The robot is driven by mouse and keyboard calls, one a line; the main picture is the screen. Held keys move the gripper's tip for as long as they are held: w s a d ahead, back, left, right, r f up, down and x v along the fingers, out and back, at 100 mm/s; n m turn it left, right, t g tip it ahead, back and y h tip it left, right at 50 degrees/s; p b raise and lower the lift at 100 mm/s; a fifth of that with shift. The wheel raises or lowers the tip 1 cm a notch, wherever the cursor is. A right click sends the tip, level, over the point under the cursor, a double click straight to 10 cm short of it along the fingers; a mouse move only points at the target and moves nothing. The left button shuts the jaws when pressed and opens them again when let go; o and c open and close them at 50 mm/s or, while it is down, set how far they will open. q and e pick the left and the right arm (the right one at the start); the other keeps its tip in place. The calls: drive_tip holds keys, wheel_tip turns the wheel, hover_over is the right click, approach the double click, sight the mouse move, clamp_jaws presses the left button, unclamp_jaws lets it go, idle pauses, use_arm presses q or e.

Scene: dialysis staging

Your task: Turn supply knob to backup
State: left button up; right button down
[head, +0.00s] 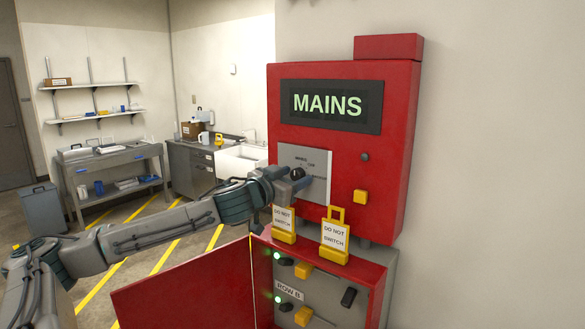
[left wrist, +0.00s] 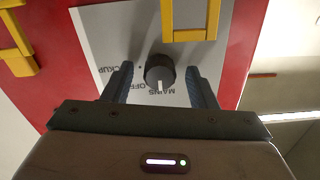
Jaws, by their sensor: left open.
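The supply knob (left wrist: 160,70) is round and black, on a pale plate (head: 318,165) on the red panel (head: 391,150). In the left wrist view its white mark points to the MAINS label; OFF and part of BACKUP also show. The display (head: 330,106) above reads MAINS. My left gripper (left wrist: 158,76) is open, one finger on each side of the knob with a small gap visible on both sides. In the head view my left gripper (head: 284,180) is at the plate's left part, hiding some of it. My right gripper is out of view.
A yellow button (head: 360,197) sits right of the plate.

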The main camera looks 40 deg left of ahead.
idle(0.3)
use_arm(q)
drive_tip(key=c, duration=1)
drive_tip(key=shift+o, duration=0.2)
drive_tip(key=m, duration=0.4)
drive_tip(key=shift+m, duration=0.3)
drive_tip(key=m+p, duration=0.1)
drive_tip(key=m, duration=0.3)
drive_tip(key=shift+m, duration=0.3)
drive_tip(key=m+p, duration=0.1)
drive_tip(key=m, duration=0.3)
drive_tip(key=shift+r+p, duration=0.1)
drive_tip(key=shift+p, duration=0.2)
drive_tip(key=shift+m+p, duration=0.75)
drive_tip(key=shift+m, duration=1.55)
